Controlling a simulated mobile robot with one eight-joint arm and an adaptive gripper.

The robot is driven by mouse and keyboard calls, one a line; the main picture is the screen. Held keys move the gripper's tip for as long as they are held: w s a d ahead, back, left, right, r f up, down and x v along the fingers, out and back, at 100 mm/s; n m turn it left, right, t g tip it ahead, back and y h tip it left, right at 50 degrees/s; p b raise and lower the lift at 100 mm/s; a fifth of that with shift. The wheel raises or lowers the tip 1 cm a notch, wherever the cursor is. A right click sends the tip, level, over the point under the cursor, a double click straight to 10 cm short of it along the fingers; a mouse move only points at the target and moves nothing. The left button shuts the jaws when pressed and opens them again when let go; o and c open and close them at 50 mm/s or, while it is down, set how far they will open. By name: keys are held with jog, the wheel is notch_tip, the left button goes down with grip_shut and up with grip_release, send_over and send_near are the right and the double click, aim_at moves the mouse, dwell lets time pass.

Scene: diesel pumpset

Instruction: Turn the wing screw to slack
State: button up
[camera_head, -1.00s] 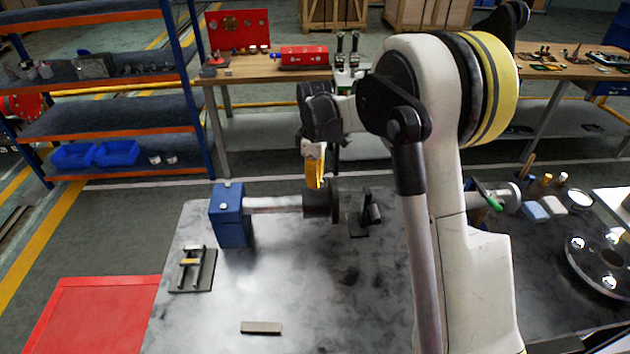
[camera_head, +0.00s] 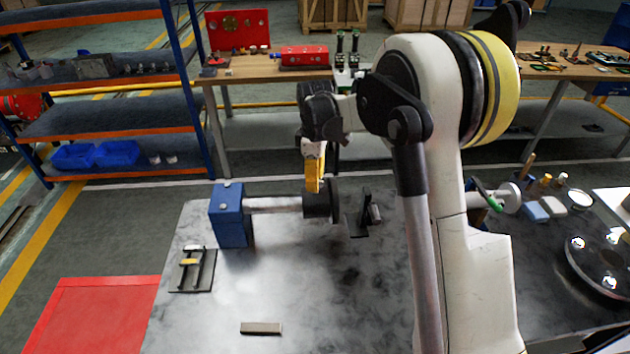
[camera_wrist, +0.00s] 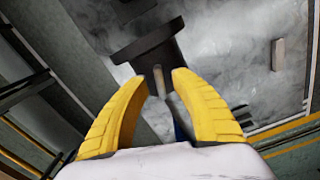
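My gripper (camera_head: 314,172), with yellow fingers, is just above the black disc (camera_head: 320,203) at the right end of a pale horizontal pipe (camera_head: 272,204). The pipe's left end meets a blue block (camera_head: 230,215) on the grey table. In the wrist view my gripper (camera_wrist: 161,82) is open, its fingertips apart on either side of a small pale pin-like part. A dark flanged part (camera_wrist: 150,42) lies just beyond the tips. I cannot tell for sure whether the pale part is the wing screw or the pipe; no wing shape shows clearly, and contact cannot be judged.
A black bracket (camera_head: 360,214) stands right of the disc. A small dark fixture (camera_head: 192,270) and a flat grey bar (camera_head: 261,328) lie on the table (camera_head: 290,290). Shelves (camera_head: 110,115) and a wooden bench (camera_head: 240,72) stand behind.

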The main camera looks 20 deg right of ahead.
notch_tip(320, 180, up, 12)
dwell(0.4)
jog(key=shift+s, duration=0.1)
jog(key=s+r+m+t+b, duration=0.2)
jog(key=s+m+t+b, duration=0.3)
jog(key=s, duration=1)
jog(key=s+f+m+t+b, duration=0.2)
jog(key=s+f+m, duration=0.5)
jog(key=s, duration=0.6)
notch_tip(320, 180, down, 2)
jog(key=shift+s+f+b, duration=0.1)
jog(key=shift+s+b, duration=0.25)
jog(key=shift+b, duration=0.1)
